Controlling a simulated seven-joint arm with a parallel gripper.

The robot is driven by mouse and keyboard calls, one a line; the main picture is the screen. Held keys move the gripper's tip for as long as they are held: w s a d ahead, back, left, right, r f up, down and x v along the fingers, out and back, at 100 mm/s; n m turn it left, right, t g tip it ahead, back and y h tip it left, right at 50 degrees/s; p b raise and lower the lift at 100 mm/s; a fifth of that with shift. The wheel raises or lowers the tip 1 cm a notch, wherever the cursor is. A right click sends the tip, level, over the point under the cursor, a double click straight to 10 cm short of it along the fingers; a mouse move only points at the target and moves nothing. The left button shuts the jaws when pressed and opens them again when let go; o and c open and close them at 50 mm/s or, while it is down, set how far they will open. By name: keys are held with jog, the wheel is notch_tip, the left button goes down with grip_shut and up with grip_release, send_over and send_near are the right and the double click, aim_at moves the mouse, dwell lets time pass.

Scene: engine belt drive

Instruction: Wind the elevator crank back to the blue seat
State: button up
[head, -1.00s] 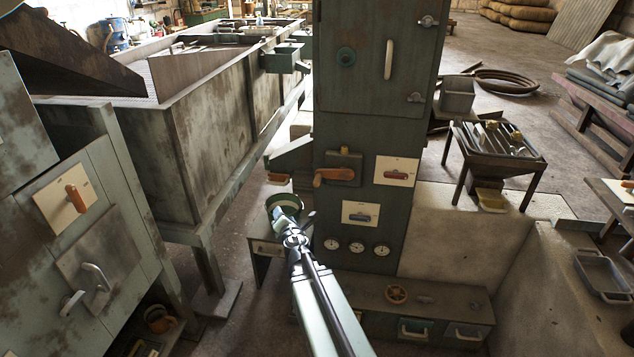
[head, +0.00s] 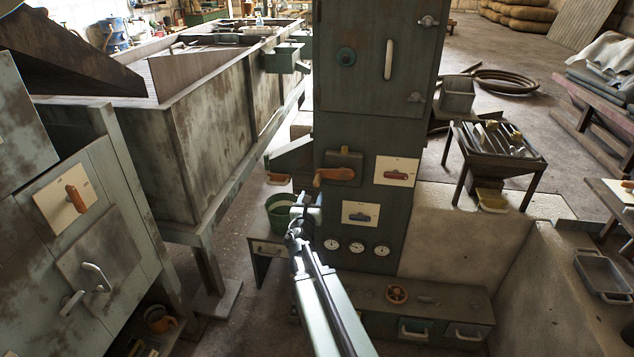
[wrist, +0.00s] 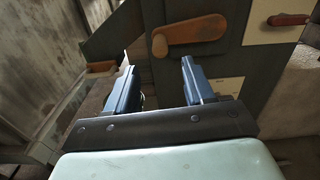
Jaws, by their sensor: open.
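The elevator crank (head: 332,176) is an orange handle on a dark mount on the front of the tall green column (head: 345,212). It points left, and its rounded end lies at the column's left edge. In the wrist view the crank (wrist: 190,35) lies beyond the fingertips, across the top middle. My gripper (head: 307,200) is below and slightly left of the crank in the head view. In the wrist view my gripper (wrist: 158,68) has its two blue-grey fingers apart, with nothing between them. The fingers look apart from the crank. I cannot make out a blue seat in either view.
A red-handled switch on a cream plate (head: 396,171) is right of the crank, and a dark-handled one (head: 360,214) is below. A sloping chute (head: 289,155) juts out left of the column. A green bucket (head: 279,212) stands behind my gripper. Three gauges (head: 357,247) sit lower.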

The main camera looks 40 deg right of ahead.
aim_at(316, 184)
jog(key=x, duration=1)
jog(key=shift+w+d, duration=0.15)
jog(key=shift+w, duration=0.05)
grip_shut()
dwell(0.4)
